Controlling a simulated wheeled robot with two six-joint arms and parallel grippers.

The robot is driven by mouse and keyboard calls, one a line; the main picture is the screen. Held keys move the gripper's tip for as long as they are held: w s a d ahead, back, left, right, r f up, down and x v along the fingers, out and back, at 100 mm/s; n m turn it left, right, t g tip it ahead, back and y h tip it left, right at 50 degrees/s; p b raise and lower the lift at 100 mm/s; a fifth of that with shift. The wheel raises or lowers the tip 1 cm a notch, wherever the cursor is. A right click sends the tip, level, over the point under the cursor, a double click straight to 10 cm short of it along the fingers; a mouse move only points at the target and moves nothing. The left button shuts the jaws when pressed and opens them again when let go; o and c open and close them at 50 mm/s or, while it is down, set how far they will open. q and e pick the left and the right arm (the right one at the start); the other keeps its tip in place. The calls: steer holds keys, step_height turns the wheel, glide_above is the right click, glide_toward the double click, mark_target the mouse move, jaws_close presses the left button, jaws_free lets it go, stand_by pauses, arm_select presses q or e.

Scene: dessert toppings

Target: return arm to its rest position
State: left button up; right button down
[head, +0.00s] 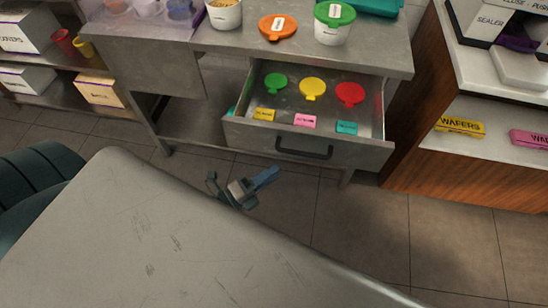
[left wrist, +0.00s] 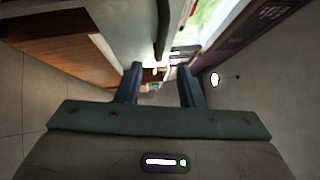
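My left gripper (head: 240,186) is in the middle of the head view, beyond the edge of the large grey surface in the foreground and on the near side of the open drawer (head: 250,134). Its two fingers stand apart with nothing between them. The left wrist view also shows the fingers (left wrist: 160,88) spread and empty. The gripper is apart from the drawer's black handle (head: 304,153). Most of my left arm is hidden. My right gripper is not in view.
The pulled-out drawer holds green (head: 276,82), yellow (head: 312,88) and red (head: 350,93) lids and small coloured tags. A green-lidded tub (head: 332,28) and an orange lid (head: 277,27) are on the counter above. A wooden shelf unit (head: 450,175) stands right. Tiled floor is clear.

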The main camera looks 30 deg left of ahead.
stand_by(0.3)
arm_select(q)
steer(key=s+a+f+n+g+y, duration=0.2)
steer(key=a+f+n+y, duration=0.3)
steer(key=f, duration=0.7)
steer(key=s+a+f+n+g+y, duration=0.1)
steer(key=s+a+f+n+g, duration=0.15)
steer(key=f+n, duration=0.6)
steer(key=s+a+f+n+g+y, duration=0.3)
steer(key=a+f, duration=0.1)
steer(key=f, duration=1.1)
steer(key=s+f+n+g, duration=0.4)
steer(key=s+f, duration=0.3)
steer(key=s, duration=0.3)
steer(key=s+a+f+n+g+y, duration=0.1)
steer(key=s+f+n+g, duration=0.3)
steer(key=s+f, duration=0.4)
steer(key=s, duration=0.3)
steer(key=shift+s+n, duration=0.15)
steer(key=shift+n, duration=0.2)
